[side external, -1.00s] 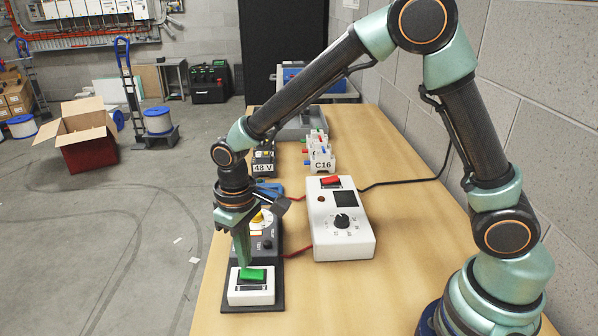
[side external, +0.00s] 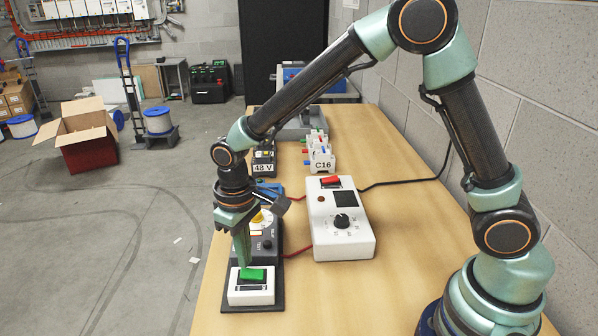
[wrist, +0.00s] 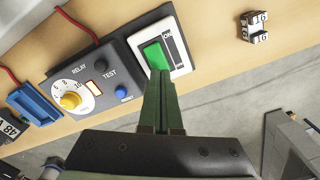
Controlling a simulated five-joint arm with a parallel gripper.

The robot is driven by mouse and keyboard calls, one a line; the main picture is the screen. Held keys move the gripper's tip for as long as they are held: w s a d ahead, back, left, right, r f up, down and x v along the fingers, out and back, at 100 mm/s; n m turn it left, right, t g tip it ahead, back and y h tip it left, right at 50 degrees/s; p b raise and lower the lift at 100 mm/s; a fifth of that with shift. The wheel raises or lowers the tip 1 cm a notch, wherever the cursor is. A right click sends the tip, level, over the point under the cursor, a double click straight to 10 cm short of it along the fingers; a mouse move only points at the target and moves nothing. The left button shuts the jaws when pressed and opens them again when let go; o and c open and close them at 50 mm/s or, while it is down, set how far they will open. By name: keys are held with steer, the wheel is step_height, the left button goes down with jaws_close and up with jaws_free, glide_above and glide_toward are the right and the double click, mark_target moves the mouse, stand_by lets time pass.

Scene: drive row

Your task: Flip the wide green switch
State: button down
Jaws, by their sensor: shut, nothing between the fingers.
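The wide green switch (side external: 252,274) sits in a white housing (side external: 250,296) on a dark base plate at the near left of the table. It also shows in the wrist view (wrist: 154,55), in a black recess with lettering beside it. My gripper (side external: 245,262) is shut and empty, pointing down with its fingertips at the far edge of the green switch. In the wrist view the shut fingers (wrist: 160,76) end at the switch's lower edge and hide part of it. I cannot tell whether they touch it.
A dark relay unit with a yellow knob (wrist: 70,100) and blue button (wrist: 123,91) adjoins the switch. A white box with a red switch (side external: 331,181) and black dial stands to the right.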

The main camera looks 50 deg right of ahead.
steer(key=shift+f, duration=1.3)
stand_by(0.9)
steer(key=shift+r, duration=3.55)
steer(key=s+d+r+m+t, duration=0.1)
steer(key=s+d+r+t, duration=0.1)
steer(key=s+d+r, duration=0.3)
steer(key=s+d+r+m+t, duration=0.2)
steer(key=s+d+r, duration=0.3)
steer(key=d, duration=0.5)
steer(key=shift+d+r+t, duration=0.35)
steer(key=shift+r+t, duration=0.45)
steer(key=shift+r, duration=0.35)
